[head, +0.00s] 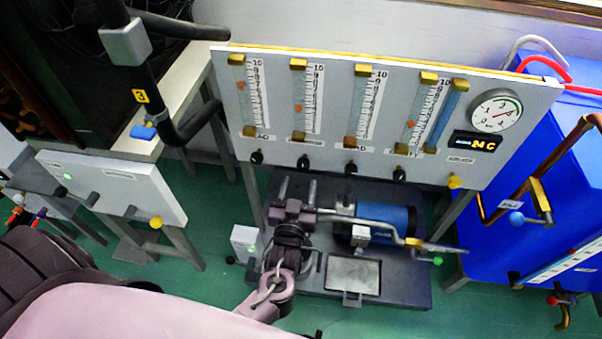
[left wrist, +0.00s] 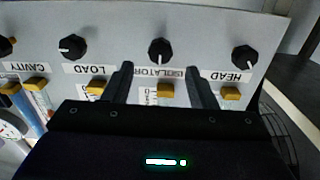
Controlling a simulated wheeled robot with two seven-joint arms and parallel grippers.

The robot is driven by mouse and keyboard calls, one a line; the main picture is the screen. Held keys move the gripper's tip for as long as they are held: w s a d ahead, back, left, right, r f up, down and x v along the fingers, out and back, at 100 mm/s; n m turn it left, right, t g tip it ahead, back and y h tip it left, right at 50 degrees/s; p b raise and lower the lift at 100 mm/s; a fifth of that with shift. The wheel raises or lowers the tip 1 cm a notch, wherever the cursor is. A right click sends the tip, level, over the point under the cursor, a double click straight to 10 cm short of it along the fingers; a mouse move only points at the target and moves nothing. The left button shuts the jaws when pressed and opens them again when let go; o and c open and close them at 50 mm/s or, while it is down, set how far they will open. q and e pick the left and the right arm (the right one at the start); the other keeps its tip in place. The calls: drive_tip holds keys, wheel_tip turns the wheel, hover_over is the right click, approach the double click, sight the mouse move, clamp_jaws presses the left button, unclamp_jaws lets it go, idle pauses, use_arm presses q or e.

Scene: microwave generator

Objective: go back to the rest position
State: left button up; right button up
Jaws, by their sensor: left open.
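My left gripper (head: 298,191) is open and empty in the head view, its fingers pointing up just below the white flowmeter panel (head: 245,112). In the left wrist view, the two dark fingers (left wrist: 161,72) stand apart, with the panel's black isolator knob (left wrist: 160,50) showing beyond the gap between them. No contact with the knob is visible. The black load knob (left wrist: 73,47) and head knob (left wrist: 243,57) are on either side. My right gripper is not in view.
A pump-like unit with a blue cylinder (head: 385,222) stands on a dark base below the panel. A blue cabinet (head: 560,190) with copper pipes is at right. A white control box (head: 110,186) and a black pipe (head: 190,127) are at left. Green floor shows between.

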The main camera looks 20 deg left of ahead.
use_arm(q)
drive_tip(key=shift+s+d, duration=0.15)
drive_tip(key=shift+s, duration=0.55)
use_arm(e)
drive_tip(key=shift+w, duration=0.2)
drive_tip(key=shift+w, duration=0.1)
